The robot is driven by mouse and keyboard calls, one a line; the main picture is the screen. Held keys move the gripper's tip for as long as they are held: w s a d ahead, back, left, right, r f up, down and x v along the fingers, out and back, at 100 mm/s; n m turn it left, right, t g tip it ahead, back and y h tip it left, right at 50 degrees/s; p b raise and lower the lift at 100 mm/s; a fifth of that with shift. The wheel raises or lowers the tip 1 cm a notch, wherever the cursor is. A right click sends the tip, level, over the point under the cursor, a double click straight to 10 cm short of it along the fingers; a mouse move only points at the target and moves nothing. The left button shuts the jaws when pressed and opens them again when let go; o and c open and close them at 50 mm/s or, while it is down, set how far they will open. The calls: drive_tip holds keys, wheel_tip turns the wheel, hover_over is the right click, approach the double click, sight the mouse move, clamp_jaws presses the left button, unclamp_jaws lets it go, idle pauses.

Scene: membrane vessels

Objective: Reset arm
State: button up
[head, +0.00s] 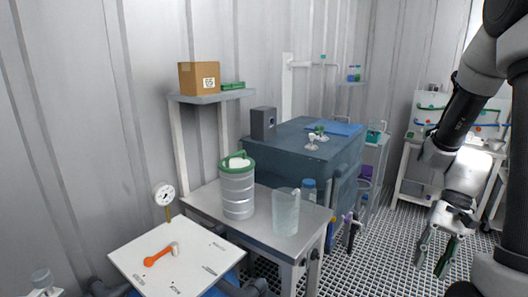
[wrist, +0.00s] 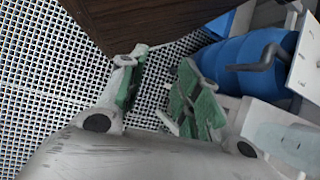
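My gripper (head: 433,257) hangs at the right of the head view, fingers pointing down over the grated floor. Its two fingers are spread apart with nothing between them. In the wrist view the gripper (wrist: 158,95) shows green pads on both fingers, with a gap and bare grating between them. My arm comes down from the upper right of the head view. The gripper is apart from the tables and vessels.
A metal canister (head: 237,195) with a green rim and a clear cylinder (head: 286,212) stand on a grey table (head: 258,232). A white panel (head: 150,262) with an orange valve handle (head: 160,254) is at front left. A blue tank (wrist: 245,65) lies right in the wrist view. Grated floor (head: 385,262) is open.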

drive_tip(key=s+a+r+n+t+h, duration=0.1)
drive_tip(key=s+r+n+t+h, duration=0.1)
drive_tip(key=r, duration=0.7)
drive_tip(key=s+a+r+n+t+h, duration=0.1)
drive_tip(key=s+r+n+t+h, duration=0.1)
drive_tip(key=r+t, duration=0.4)
wheel_tip(320, 180, up, 4)
drive_tip(key=shift+s+r+n+h, duration=0.25)
drive_tip(key=shift+s+n, duration=0.25)
drive_tip(key=shift+n, duration=0.5)
drive_tip(key=shift+a, duration=0.1)
